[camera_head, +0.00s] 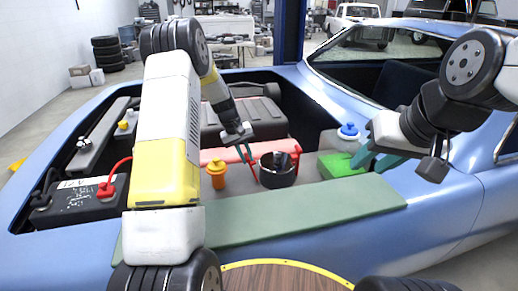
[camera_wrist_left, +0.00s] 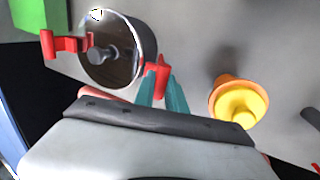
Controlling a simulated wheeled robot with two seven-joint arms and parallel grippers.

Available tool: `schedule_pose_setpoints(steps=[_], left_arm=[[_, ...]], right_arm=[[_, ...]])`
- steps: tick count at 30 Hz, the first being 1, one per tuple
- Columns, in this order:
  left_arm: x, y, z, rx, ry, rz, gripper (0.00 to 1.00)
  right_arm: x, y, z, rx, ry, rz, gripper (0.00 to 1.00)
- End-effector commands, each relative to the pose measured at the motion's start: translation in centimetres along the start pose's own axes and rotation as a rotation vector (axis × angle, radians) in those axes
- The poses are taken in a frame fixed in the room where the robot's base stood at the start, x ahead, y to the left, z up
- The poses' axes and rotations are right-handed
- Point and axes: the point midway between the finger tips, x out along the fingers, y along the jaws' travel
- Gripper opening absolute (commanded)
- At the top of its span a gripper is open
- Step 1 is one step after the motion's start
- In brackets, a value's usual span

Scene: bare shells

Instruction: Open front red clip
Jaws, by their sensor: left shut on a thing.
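A round black canister (camera_head: 277,172) with a shiny lid sits in the engine bay and also shows in the left wrist view (camera_wrist_left: 122,62). One red clip (camera_head: 251,164) is on its left side in the head view; it shows beside the fingertips in the left wrist view (camera_wrist_left: 160,76). A second red clip (camera_head: 297,152) is on the opposite side, and in the wrist view (camera_wrist_left: 65,45) it sticks out from the canister. My left gripper (camera_head: 247,154) is shut on the first clip. My right gripper (camera_head: 372,160) is open and empty at the right, by the green box.
A yellow-orange cap (camera_head: 216,172) stands left of the canister. A green box (camera_head: 340,165) and a blue-capped tank (camera_head: 348,132) are to its right. A black battery (camera_head: 80,202) is at far left. A green mat (camera_head: 300,212) covers the front fender.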

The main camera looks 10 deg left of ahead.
Motion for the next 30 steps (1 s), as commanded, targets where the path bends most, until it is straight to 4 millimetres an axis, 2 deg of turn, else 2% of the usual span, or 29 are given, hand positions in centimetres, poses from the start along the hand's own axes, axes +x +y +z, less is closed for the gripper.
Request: schedule_pose_setpoints(steps=[3,9,26,27,30], left_arm=[[-0.1,-1.1,-0.1,-0.007,0.003,0.069,0.00],[0.1,-2.0,-0.1,-0.003,0.002,0.153,0.00],[0.2,-2.4,-0.1,0.000,0.002,0.191,0.00],[0.2,-2.5,-0.1,0.000,0.002,0.191,0.20],[0.2,-2.4,-0.1,0.000,0.001,0.191,0.36]], right_arm=[[0.0,0.0,0.0,0.000,0.000,0.000,0.36],[0.0,0.0,0.0,0.000,0.000,0.000,0.36],[0.0,0.0,0.0,0.000,0.000,0.000,0.36],[0.0,0.0,0.0,0.000,0.000,0.000,0.36],[0.0,0.0,0.0,0.000,0.000,0.000,0.36]])
